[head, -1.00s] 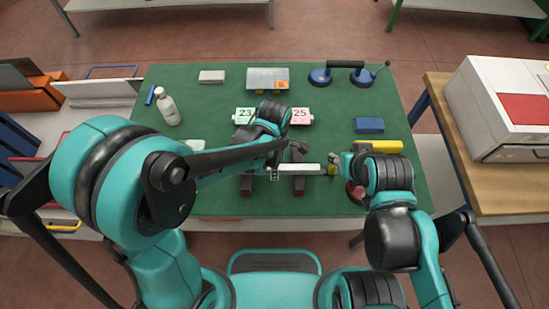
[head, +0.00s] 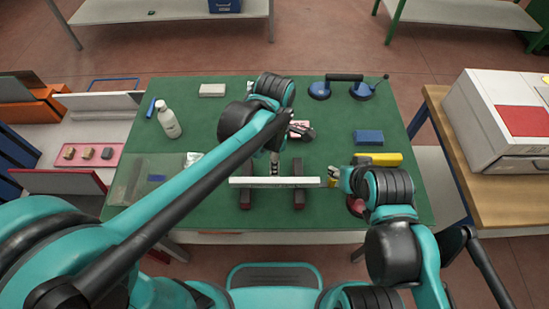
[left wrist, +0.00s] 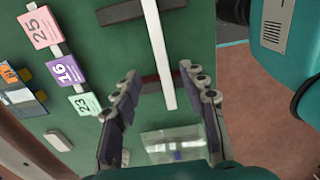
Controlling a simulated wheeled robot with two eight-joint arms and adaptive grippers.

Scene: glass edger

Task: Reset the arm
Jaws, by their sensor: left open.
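A long white strip (head: 255,182) lies across two dark red supports (head: 298,199) on the green table mat. It also shows in the left wrist view (left wrist: 158,50), running away from the jaws. My left gripper (head: 274,168) is above the strip, near its middle.
A white bottle (head: 168,118), a clear sheet (head: 150,178), a blue block (head: 368,137), a yellow cylinder (head: 378,159) and a suction lifter (head: 344,78) are also on the mat.

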